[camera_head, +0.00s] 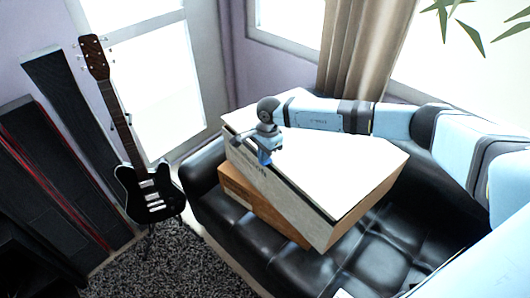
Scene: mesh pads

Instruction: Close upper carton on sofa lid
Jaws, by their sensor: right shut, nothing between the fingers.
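The upper carton (272,190) rests at an angle on a brown lower carton (240,198) on the black sofa (267,258). Its broad white top (340,165) lies flat and looks shut. My right arm reaches in from the right across this top. My right gripper (265,160) is shut and empty at the carton's front left edge, pointing down; I cannot tell whether it touches the carton. Part of the carton's far side is hidden by my right arm. My left gripper is not in view.
A black electric guitar (150,193) stands left of the sofa, with dark tall panels (75,120) behind it. A grey shaggy rug (185,265) lies in front. A beige curtain (362,50) and bright windows are behind. Plant leaves (465,25) hang at the top right.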

